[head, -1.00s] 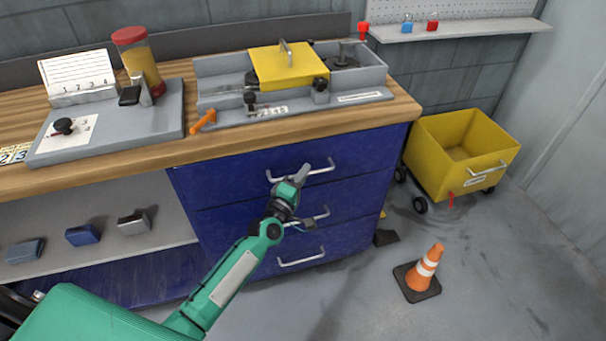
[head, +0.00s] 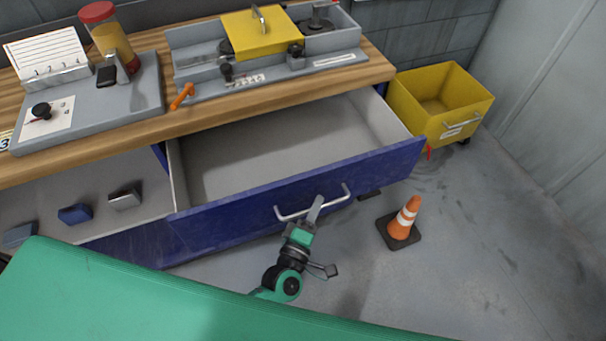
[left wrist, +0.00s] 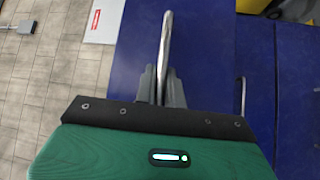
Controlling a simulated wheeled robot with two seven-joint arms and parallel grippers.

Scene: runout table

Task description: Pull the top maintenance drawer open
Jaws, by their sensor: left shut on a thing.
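The top maintenance drawer (head: 245,207) is blue with a grey inside and stands well out from under the wooden bench top. Its inside looks empty. Its silver bar handle (head: 345,194) runs along the drawer front. My left gripper (head: 315,210) is at the middle of this handle, shut on it. In the left wrist view the handle (left wrist: 166,40) passes between the gripper's fingers (left wrist: 160,85), against the blue front. My right gripper is not in view.
A yellow wheeled bin (head: 440,105) stands right of the bench. An orange cone (head: 403,222) stands on the floor to the drawer's right. The bench top (head: 140,140) carries a grey fixture with a yellow cover (head: 255,35). Grey floor is clear at the right.

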